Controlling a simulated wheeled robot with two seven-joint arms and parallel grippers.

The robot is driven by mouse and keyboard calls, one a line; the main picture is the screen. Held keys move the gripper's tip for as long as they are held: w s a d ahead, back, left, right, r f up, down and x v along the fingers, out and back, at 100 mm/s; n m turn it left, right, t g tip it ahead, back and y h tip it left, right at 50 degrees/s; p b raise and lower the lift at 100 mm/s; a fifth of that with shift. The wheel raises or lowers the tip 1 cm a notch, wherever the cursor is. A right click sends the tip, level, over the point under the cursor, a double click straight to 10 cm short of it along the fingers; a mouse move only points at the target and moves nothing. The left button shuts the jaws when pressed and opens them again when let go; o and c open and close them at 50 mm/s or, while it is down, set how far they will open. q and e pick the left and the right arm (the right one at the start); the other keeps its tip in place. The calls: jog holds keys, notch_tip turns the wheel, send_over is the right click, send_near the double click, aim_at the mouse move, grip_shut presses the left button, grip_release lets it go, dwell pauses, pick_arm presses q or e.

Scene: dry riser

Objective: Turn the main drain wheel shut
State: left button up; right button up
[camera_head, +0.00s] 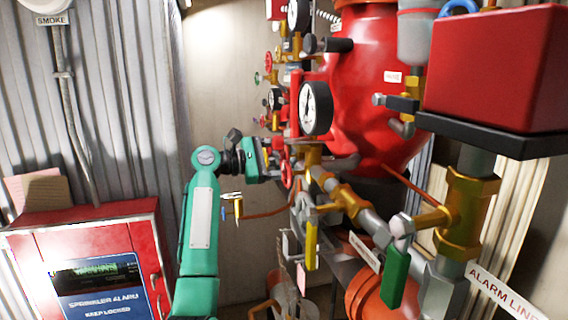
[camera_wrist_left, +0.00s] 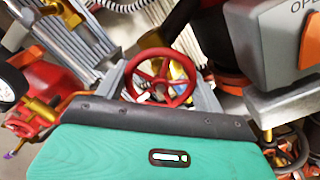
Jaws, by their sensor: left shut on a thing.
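A red spoked handwheel (camera_head: 287,174), which I take to be the main drain wheel, sits on the brass pipework. In the left wrist view the red wheel (camera_wrist_left: 160,72) fills the space between my grey fingers, its hub and spokes facing the camera. My left gripper (camera_head: 277,160) is at the wheel, and its fingers lie on either side of the rim, shut on it. Part of the wheel is hidden behind the gripper in the head view. My right gripper is not in view.
Gauges (camera_head: 316,108), a large red vessel (camera_head: 370,90) and a red box (camera_head: 495,70) crowd the right. A yellow lever (camera_head: 311,244) and green lever (camera_head: 394,278) hang below. A red alarm cabinet (camera_head: 90,262) stands at left. Bare wall (camera_head: 215,90) lies behind my arm.

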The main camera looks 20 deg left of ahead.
pick_arm(q)
jog(key=m+b, duration=0.5)
jog(key=shift+f, duration=0.2)
jog(key=m+b, duration=0.2)
jog(key=m, duration=0.1)
jog(key=shift+b, duration=0.4)
jog(key=m+b, duration=0.3)
jog(key=m, duration=0.1)
jog(key=shift+m, duration=0.3)
jog(key=m+b, duration=0.2)
jog(key=m, duration=0.1)
jog(key=shift+m, duration=0.3)
jog(key=m+b, duration=0.2)
jog(key=m, duration=0.2)
jog(key=shift+d, duration=0.1)
jog(key=m+b, duration=0.1)
jog(key=m, duration=0.4)
jog(key=shift+b, duration=0.4)
jog(key=m+b, duration=0.1)
jog(key=m, duration=0.3)
jog(key=shift+m, duration=0.3)
jog(key=shift+m+b, duration=0.35)
jog(key=shift+m, duration=1.85)
